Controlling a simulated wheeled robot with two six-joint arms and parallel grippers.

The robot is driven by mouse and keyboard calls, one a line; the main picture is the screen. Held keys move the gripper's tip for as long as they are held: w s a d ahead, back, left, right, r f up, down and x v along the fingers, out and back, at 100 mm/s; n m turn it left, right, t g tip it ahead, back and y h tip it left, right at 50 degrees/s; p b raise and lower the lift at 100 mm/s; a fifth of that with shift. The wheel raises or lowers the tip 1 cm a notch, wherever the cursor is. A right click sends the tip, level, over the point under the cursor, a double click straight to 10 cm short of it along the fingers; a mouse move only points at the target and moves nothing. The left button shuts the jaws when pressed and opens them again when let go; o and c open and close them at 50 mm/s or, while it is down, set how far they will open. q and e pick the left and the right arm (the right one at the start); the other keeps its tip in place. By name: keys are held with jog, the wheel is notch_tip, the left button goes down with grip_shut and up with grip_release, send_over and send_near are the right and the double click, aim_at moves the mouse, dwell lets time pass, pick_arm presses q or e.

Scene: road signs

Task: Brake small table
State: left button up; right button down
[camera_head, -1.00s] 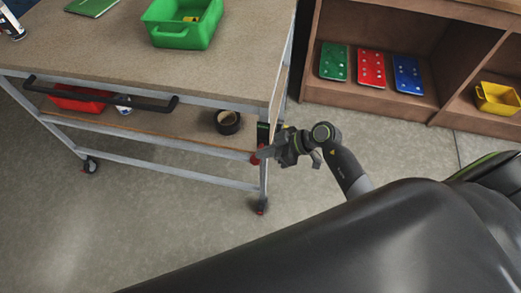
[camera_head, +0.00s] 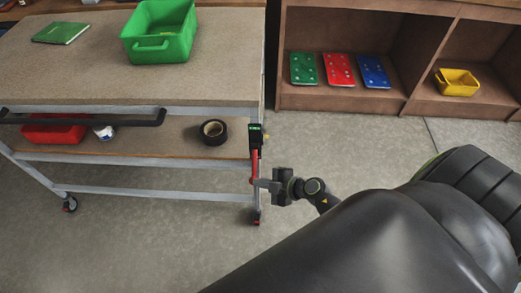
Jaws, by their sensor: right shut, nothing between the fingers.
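The small table (camera_head: 190,85) is a wheeled cart with a speckled top and a grey metal frame, at the left of the head view. A black device with a green label (camera_head: 255,134) sits on its right front leg. A red lever (camera_head: 254,163) hangs below that device. Wheels show at the right front leg (camera_head: 258,218) and further left (camera_head: 70,204). My right gripper (camera_head: 261,184) is shut and empty, its fingertips at the lower end of the red lever; I cannot tell whether they touch. My left gripper is out of view.
A green bin (camera_head: 160,48) and a green book (camera_head: 60,33) lie on the tabletop. Black tape (camera_head: 213,131) and a red bin (camera_head: 55,133) are on the lower shelf. A brown shelf unit (camera_head: 340,100) stands behind.

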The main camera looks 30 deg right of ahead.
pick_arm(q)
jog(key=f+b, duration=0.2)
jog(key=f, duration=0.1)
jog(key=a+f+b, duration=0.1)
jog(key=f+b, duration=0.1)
pick_arm(e)
jog(key=shift+n+t+h, duration=0.3)
jog(key=shift+n+t, duration=0.5)
jog(key=shift+t, duration=0.1)
jog(key=f, duration=0.4)
jog(key=shift+w+d+f, duration=0.2)
jog(key=shift+w+f, duration=0.1)
jog(key=shift+f, duration=0.05)
jog(key=shift+f, duration=0.1)
